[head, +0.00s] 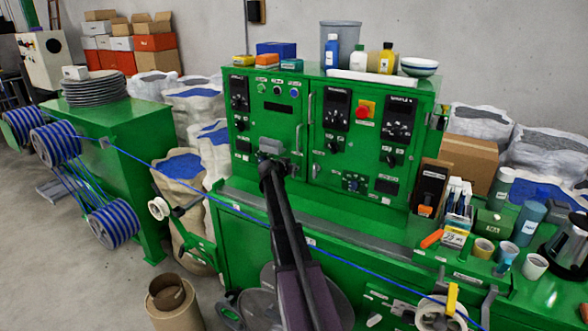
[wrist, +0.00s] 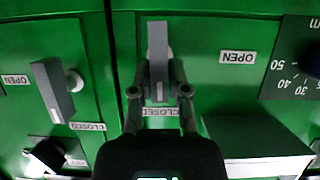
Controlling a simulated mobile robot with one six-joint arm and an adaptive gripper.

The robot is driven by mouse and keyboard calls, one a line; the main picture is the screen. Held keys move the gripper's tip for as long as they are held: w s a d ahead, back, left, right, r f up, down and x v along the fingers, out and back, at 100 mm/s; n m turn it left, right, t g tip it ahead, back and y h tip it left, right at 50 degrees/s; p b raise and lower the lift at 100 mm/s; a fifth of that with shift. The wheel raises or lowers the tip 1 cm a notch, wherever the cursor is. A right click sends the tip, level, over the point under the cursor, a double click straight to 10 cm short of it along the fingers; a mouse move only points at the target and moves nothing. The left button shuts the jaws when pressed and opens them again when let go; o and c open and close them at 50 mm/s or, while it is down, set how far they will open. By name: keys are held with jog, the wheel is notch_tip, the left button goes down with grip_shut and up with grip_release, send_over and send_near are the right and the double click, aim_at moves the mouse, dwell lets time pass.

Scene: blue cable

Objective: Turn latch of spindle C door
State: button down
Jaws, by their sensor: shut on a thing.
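My gripper (wrist: 159,92) is shut on a grey latch handle (wrist: 157,45) on the green cabinet front. The handle stands upright in the wrist view, with its lower part between my fingertips. An upside-down CLOSED label lies below it, partly behind my fingers, and an OPEN label (wrist: 238,57) is to its right. In the head view my gripper (head: 267,158) is at the lower part of the green cabinet (head: 262,105); the held latch is hidden there. I cannot read which door is spindle C.
A second grey latch (wrist: 52,90) with its own OPEN and CLOSED labels is to the left in the wrist view. A grey box (wrist: 255,135) juts out at lower right. The blue cable (head: 240,213) runs across in front of the cabinet, passing my arm.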

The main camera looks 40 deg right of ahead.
jog(key=n, duration=0.1)
jog(key=n+g+h+b, duration=0.1)
jog(key=shift+w+a+f+n+g, duration=0.1)
jog(key=shift+w+f+n+g, duration=0.1)
jog(key=shift+w+n+g, duration=0.15)
jog(key=shift+w+a+f+n+g+h+b, duration=0.15)
jog(key=shift+n+g+h+b, duration=0.5)
jog(key=shift+n+b, duration=0.85)
jog(key=shift+s+d+f+n+g+h+b, duration=0.1)
jog(key=shift+f+n+g+h+b, duration=0.25)
jog(key=shift+n+h+b, duration=1.05)
jog(key=shift+w+a+f+n+g+h+b, duration=0.15)
jog(key=shift+n+g+b, duration=0.6)
jog(key=shift+n, duration=1.4)
jog(key=c, duration=0.7)
grip_release()
jog(key=shift+d, duration=0.1)
jog(key=shift+o, duration=0.2)
jog(key=shift+w+a+r, duration=0.1)
jog(key=shift+a, duration=0.1)
